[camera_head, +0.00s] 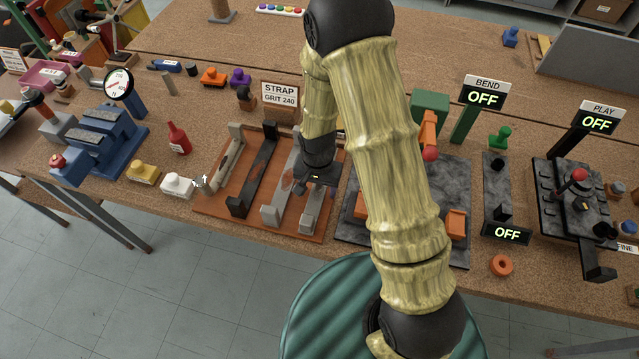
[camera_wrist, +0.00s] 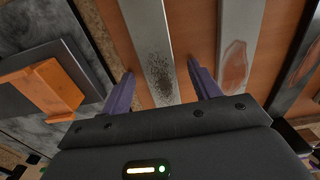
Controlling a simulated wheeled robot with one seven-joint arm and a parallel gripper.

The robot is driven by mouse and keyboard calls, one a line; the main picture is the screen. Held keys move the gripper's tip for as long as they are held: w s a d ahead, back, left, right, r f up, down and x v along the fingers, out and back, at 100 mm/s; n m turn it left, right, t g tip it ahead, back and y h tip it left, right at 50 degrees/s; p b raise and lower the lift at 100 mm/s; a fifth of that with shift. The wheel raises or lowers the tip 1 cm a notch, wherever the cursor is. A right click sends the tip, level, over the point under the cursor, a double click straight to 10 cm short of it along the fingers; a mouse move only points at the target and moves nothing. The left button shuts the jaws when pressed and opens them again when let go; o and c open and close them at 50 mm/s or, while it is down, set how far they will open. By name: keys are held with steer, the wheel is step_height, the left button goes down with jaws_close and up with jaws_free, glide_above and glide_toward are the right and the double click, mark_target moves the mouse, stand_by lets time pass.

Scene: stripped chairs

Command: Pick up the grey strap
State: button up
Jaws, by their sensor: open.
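Two grey straps lie side by side on an orange board (camera_head: 222,205). One grey strap with a dark speckled patch (camera_wrist: 160,75) runs between my gripper's fingers in the wrist view; its near end (camera_head: 311,220) shows in the head view. The other grey strap (camera_head: 284,188), with a reddish patch, lies just left of it in the head view and right of it in the wrist view (camera_wrist: 236,62). My gripper (camera_wrist: 160,67) is open, with purple fingers on either side of the speckled strap, and holds nothing. In the head view my arm hides part of that strap.
A black strap (camera_head: 255,170) and a beige strap (camera_head: 224,160) lie farther left on the board. A dark plate with orange blocks (camera_head: 456,223) is close on the right.

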mark_target(317, 191)
jaws_close()
stand_by(0.3)
steer(key=shift+r, duration=0.15)
step_height(317, 191, up, 10)
steer(key=b, duration=0.1)
stand_by(0.4)
steer(key=shift+w, duration=0.1)
stand_by(0.5)
